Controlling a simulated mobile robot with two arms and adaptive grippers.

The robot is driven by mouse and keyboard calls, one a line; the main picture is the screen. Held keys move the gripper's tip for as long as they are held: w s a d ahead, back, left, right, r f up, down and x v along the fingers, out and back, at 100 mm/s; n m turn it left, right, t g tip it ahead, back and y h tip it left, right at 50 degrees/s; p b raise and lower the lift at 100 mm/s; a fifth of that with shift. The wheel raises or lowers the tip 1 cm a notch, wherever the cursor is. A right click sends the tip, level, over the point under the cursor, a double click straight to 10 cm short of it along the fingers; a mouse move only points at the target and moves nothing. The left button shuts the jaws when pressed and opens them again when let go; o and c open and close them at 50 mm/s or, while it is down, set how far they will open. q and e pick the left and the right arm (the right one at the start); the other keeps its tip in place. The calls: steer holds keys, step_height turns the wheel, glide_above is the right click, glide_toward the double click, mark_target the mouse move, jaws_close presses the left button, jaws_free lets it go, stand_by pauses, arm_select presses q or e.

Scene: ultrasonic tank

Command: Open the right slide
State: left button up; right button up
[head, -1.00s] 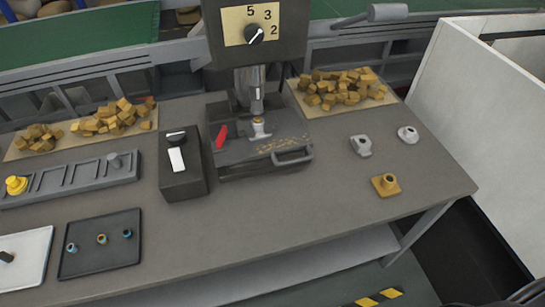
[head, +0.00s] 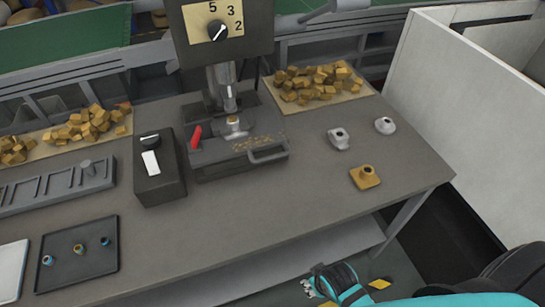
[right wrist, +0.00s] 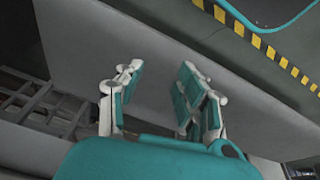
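The dark slide unit (head: 215,165) sits on the table under the press spindle, with a grey handle (head: 268,154) on its front right. A red lever (head: 196,137) stands at its left, and yellowish chips lie on its top. No second slide can be made out. My right gripper (head: 318,284) is low at the bottom of the head view, in front of the table edge and well apart from the handle. In the right wrist view its two teal-padded fingers (right wrist: 160,78) are spread with nothing between them. My left gripper is not in view.
A black control box (head: 158,180) stands left of the slide unit. Two grey fittings (head: 339,139) and a brass flanged fitting (head: 365,178) stand to its right. Yellow blocks (head: 318,83) lie behind. The tabletop (head: 265,205) in front of the handle is clear.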

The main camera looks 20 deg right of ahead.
mark_target(272, 157)
steer(key=w+r+n+t, duration=0.2)
steer(key=w+r+n, duration=0.1)
steer(key=r, duration=0.3)
steer(key=w+d+r+n+t+h, duration=0.1)
steer(key=w+r+n+t, duration=0.1)
steer(key=r, duration=0.5)
steer(key=w+r+n+t, duration=0.3)
steer(key=w+r+t, duration=0.1)
steer(key=w+r, duration=0.2)
steer(key=shift+w+d+r+n, duration=0.15)
steer(key=shift+w+r+n, duration=0.05)
steer(key=shift+r+n, duration=0.15)
steer(key=w+a+r+n+t+y, duration=0.2)
steer(key=w+a+r+n+t, duration=0.25)
steer(key=n, duration=0.35)
steer(key=shift+m, duration=0.25)
steer(key=x, duration=0.5)
steer(key=p+x, duration=0.1)
steer(key=x, duration=0.4)
steer(key=d+p+x, duration=0.1)
steer(key=x, duration=0.5)
steer(key=shift+d, duration=0.15)
jaws_close()
steer(key=shift+w+f, duration=0.1)
